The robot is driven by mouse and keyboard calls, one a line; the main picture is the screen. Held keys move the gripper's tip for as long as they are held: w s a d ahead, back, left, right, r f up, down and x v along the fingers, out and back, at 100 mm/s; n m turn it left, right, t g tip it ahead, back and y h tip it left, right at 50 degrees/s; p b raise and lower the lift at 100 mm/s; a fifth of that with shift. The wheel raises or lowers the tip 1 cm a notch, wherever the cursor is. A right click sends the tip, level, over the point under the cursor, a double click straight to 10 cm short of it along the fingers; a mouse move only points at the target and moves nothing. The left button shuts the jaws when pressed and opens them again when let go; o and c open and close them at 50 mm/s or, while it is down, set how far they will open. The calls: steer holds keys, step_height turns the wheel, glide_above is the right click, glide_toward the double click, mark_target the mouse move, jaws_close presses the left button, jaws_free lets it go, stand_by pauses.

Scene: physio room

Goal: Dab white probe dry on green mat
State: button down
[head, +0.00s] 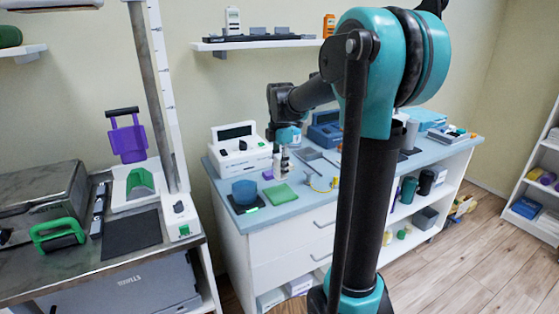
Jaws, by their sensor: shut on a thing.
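The green mat (280,194) lies flat near the front edge of the blue-topped counter. My gripper (282,150) is above and behind the mat, pointing down, beside the white device. It is shut on a slim white thing that looks like the white probe (277,165). The probe hangs roughly upright behind the mat and appears apart from it. The fingertips and the probe's lower end are small, so exact contact is hard to tell.
A white device (240,150) with a dark screen stands left of my gripper. A blue cup-like thing (244,190) sits on a dark pad left of the mat. My arm hides part of the counter.

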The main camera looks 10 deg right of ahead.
mark_target(280, 179)
steer(key=shift+f, duration=2.45)
steer(key=shift+s+f, duration=0.1)
steer(key=shift+f, duration=0.45)
steer(key=shift+r, duration=0.1)
stand_by(0.3)
steer(key=shift+r, duration=3.4)
